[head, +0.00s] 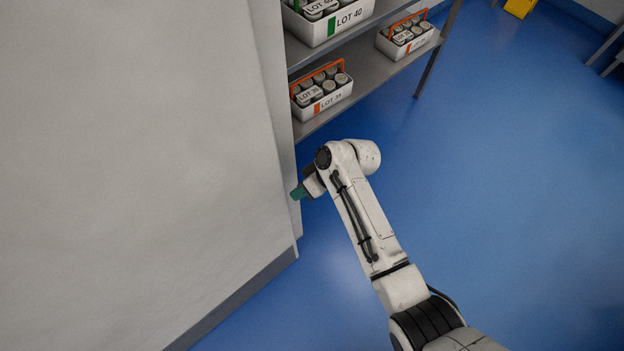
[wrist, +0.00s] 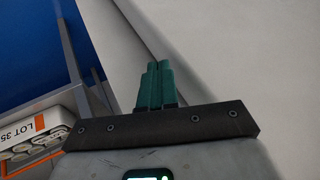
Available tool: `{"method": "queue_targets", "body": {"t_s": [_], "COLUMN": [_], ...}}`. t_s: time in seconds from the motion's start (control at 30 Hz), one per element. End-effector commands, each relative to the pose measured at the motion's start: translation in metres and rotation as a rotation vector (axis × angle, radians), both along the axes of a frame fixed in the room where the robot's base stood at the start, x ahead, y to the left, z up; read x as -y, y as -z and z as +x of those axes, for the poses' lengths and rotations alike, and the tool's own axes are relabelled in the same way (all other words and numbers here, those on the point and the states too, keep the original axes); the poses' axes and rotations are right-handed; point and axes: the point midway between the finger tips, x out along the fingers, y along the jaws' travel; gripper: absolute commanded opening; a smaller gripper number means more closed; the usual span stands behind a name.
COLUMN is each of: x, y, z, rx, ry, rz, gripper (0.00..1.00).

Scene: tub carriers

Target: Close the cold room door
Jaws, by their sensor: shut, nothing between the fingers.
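A large off-white panel or wall (head: 130,150) with a dark base strip fills the left of the head view. Its pale end edge (head: 268,100) faces the shelving. I see no handle or hinge, and cannot tell whether any part of it is the cold room door. My gripper (head: 297,193) is at that end edge, with its green fingers pointing left towards it. In the wrist view my gripper (wrist: 159,66) is shut and empty, its fingers together in front of the pale surface (wrist: 240,60). I cannot tell whether they touch it.
A grey shelf unit (head: 362,68) stands beyond the end edge. It bears white tubs of cans, including LOT 40 (head: 330,25) and LOT 35 (head: 322,98). A yellow object (head: 519,8) lies at the far right. The blue floor (head: 520,170) is clear on the right.

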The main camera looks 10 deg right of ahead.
Motion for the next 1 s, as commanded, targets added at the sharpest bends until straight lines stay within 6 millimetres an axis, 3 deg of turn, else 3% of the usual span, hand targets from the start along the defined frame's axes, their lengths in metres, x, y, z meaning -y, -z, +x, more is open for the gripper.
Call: {"method": "queue_targets", "body": {"t_s": [0.67,0.87,1.0], "x": [-0.015,-0.046,-0.082], "y": [0.000,-0.002,-0.002], "z": [-0.011,-0.033,-0.059], "rx": [-0.001,-0.005,-0.007], "ry": [-0.002,-0.012,-0.017], "rz": [-0.001,0.003,0.004], "gripper": [0.00,0.00,0.00]}}
